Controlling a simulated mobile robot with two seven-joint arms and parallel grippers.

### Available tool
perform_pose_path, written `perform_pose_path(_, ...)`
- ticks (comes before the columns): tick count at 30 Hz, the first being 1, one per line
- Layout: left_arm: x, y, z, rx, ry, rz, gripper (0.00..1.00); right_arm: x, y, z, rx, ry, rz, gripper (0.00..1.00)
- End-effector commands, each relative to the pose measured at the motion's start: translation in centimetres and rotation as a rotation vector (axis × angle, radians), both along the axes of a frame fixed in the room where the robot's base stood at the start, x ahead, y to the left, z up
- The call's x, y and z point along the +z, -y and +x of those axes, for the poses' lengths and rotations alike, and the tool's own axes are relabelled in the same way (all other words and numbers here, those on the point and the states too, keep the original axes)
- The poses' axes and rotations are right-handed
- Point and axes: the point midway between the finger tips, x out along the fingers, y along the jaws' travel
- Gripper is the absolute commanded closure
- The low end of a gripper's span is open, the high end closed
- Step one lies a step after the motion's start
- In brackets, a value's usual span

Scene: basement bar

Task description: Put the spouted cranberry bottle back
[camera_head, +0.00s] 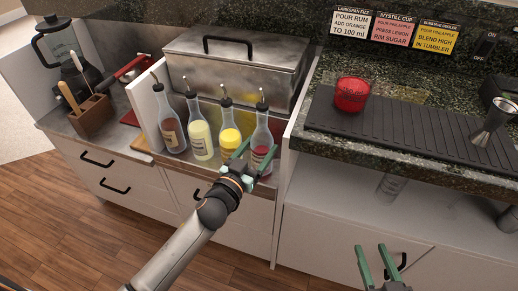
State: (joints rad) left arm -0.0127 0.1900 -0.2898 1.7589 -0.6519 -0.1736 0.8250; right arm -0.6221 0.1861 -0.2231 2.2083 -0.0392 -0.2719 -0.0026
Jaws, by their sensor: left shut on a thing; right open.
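The spouted cranberry bottle (262,137), clear with red liquid low inside and a dark spout, stands upright at the right end of a row of bottles. My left gripper (256,156) is shut on its lower part, with green fingers on either side. The bottle is in the metal well in front of the lidded steel bin. Its base is partly hidden by the gripper, so I cannot tell whether it rests on the well floor. My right gripper (371,248) is open and empty, low in front of the right cabinet.
The steel bin (235,65) is behind. A red glass (352,94) and a jigger (493,122) are on the right counter's black mat (420,125).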

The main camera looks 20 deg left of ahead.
Motion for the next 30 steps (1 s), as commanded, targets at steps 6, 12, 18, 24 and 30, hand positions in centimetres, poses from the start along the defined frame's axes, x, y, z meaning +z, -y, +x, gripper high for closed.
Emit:
perform_pose_path(6,0.2,0.0,0.0,-0.001,0.004,-0.001,1.0,0.0,0.0,0.0,0.0,0.0,-0.001,0.5)
perform_pose_path(12,0.0,0.0,0.0,-0.001,0.004,-0.001,1.0,0.5,0.0,0.2,0.001,0.02,-0.001,0.5)
perform_pose_path(18,-0.3,0.0,0.0,0.0,-0.001,0.0,0.25,1.0,0.0,0.3,0.003,0.042,0.001,0.5)
perform_pose_path(24,-0.3,0.0,0.0,0.0,-0.001,0.0,0.14,1.3,0.0,0.4,0.004,0.052,0.002,0.5)
perform_pose_path(30,-0.2,0.0,0.0,0.0,-0.001,0.0,0.14,1.3,0.0,0.4,0.003,0.048,0.001,0.5)
